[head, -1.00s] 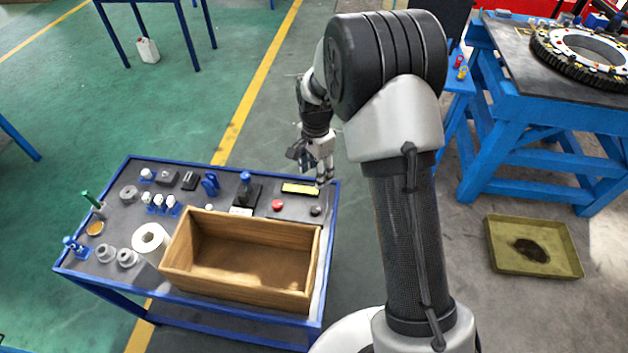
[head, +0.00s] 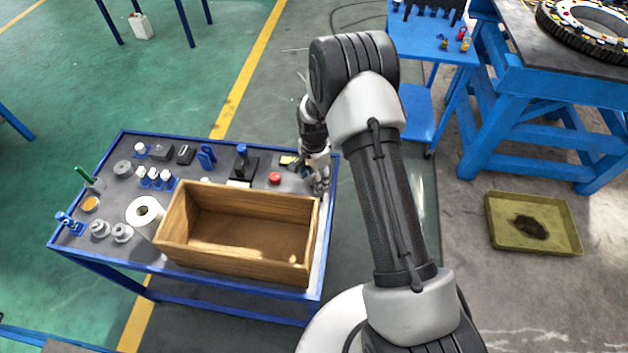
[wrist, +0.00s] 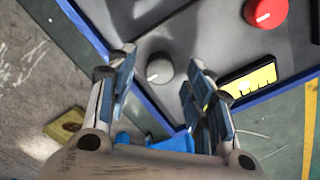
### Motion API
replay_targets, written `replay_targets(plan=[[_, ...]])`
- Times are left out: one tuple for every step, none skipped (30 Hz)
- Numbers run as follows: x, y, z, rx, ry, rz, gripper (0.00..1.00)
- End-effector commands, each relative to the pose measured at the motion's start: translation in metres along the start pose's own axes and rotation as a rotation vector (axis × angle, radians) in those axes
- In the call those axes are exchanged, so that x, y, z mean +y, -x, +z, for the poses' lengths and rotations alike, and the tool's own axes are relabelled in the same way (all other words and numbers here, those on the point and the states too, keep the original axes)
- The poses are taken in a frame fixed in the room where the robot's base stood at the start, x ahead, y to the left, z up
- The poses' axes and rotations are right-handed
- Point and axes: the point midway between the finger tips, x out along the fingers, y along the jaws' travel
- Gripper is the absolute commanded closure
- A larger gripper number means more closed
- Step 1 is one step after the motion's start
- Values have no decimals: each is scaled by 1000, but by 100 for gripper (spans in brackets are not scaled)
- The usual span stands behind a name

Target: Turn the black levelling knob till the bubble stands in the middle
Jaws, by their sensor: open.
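The black levelling knob (wrist: 159,68), a small round dark knob with a pale mark on top, stands on the grey bench top near its edge in the wrist view. My gripper (wrist: 160,75) is open, with one finger on each side of the knob and a gap showing on both sides.
A red knob (wrist: 266,12) stands near the level; it also shows in the head view (head: 275,178). A wooden box (head: 235,267) takes up the bench's front right. Several small parts and a white roll (head: 145,212) occupy the left.

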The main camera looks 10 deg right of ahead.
Motion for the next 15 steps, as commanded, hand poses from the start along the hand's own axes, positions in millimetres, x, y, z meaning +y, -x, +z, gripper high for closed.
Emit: replay_targets(plan=[[0, -5, 0, 0, 0, 0, 52], [0, -7, 0, 0, 0, -1, 52], [0, -9, 0, 1, 0, -2, 52], [-1, -10, 0, 1, 0, -2, 52], [-1, -11, 0, 1, 0, -2, 52], [-1, -12, 0, 1, 0, -2, 52], [-1, -12, 0, 1, 0, -2, 52], [-1, -12, 0, 1, 0, -2, 52], [-1, -12, 0, 1, 0, -2, 52], [-1, -12, 0, 1, 0, -2, 52], [-1, -11, 0, 1, 0, -2, 52], [-1, -11, 0, 1, 0, -2, 52], [-1, -11, 0, 1, 0, -2, 52], [0, -11, 0, 1, 0, -2, 54], [0, -11, 0, 1, 0, -2, 57]])
